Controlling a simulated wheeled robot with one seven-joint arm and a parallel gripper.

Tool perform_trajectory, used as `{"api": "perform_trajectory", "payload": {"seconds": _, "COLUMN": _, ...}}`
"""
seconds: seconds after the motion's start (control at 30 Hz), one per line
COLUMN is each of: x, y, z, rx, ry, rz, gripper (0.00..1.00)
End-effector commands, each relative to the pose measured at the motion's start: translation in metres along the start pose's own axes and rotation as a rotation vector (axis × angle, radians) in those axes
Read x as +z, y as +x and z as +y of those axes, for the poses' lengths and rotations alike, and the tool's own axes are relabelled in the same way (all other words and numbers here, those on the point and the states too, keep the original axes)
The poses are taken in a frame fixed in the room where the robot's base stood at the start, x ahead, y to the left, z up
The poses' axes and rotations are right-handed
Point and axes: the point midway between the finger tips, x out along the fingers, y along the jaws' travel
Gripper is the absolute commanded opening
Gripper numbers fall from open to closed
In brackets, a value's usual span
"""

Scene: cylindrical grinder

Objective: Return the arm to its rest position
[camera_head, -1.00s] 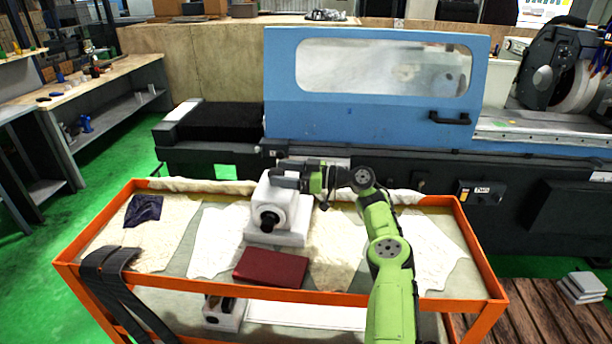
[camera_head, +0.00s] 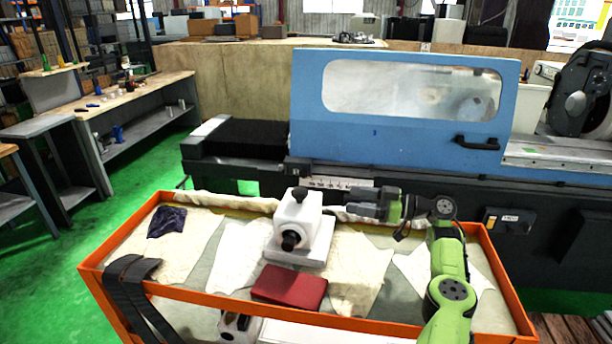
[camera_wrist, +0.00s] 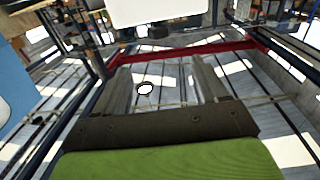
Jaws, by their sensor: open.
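My green arm (camera_head: 452,265) rises from the lower right of the head view, over the right part of the orange cart. My gripper (camera_head: 353,205) is level with the upper part of a white block-shaped device (camera_head: 303,227) and just right of it, with a visible gap. The jaws point left. In the wrist view my gripper (camera_wrist: 163,75) has its two fingers well apart, with nothing between them but distant background.
The orange cart (camera_head: 215,306) also bears cloths, a dark red book (camera_head: 290,287) and a dark purple rag (camera_head: 167,222). Behind it stands the grinder with its blue door (camera_head: 400,135) shut. A workbench (camera_head: 150,95) stands at the left, with open green floor before it.

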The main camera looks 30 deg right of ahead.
Motion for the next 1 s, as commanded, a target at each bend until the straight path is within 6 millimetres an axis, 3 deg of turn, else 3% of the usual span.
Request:
{"api": "perform_trajectory", "payload": {"seconds": 0.17, "x": -0.003, "y": 0.005, "z": -0.002, "rx": -0.012, "ry": -0.001, "rz": -0.008, "gripper": 0.72}}
{"api": "perform_trajectory", "payload": {"seconds": 0.27, "x": -0.021, "y": 0.043, "z": -0.019, "rx": -0.092, "ry": -0.003, "rz": -0.074, "gripper": 0.72}}
{"api": "perform_trajectory", "payload": {"seconds": 0.37, "x": -0.047, "y": 0.110, "z": -0.061, "rx": -0.229, "ry": 0.005, "rz": -0.223, "gripper": 0.72}}
{"api": "perform_trajectory", "payload": {"seconds": 0.5, "x": -0.062, "y": 0.197, "z": -0.148, "rx": -0.380, "ry": 0.034, "rz": -0.529, "gripper": 0.72}}
{"api": "perform_trajectory", "payload": {"seconds": 0.6, "x": -0.057, "y": 0.233, "z": -0.215, "rx": -0.403, "ry": 0.053, "rz": -0.779, "gripper": 0.72}}
{"api": "perform_trajectory", "payload": {"seconds": 0.67, "x": -0.051, "y": 0.242, "z": -0.249, "rx": -0.376, "ry": 0.060, "rz": -0.920, "gripper": 0.72}}
{"api": "perform_trajectory", "payload": {"seconds": 0.77, "x": -0.043, "y": 0.237, "z": -0.297, "rx": -0.269, "ry": 0.070, "rz": -1.123, "gripper": 0.72}}
{"api": "perform_trajectory", "payload": {"seconds": 0.87, "x": -0.040, "y": 0.215, "z": -0.332, "rx": -0.100, "ry": 0.079, "rz": -1.265, "gripper": 0.72}}
{"api": "perform_trajectory", "payload": {"seconds": 1.0, "x": -0.046, "y": 0.165, "z": -0.368, "rx": 0.193, "ry": 0.115, "rz": -1.343, "gripper": 0.72}}
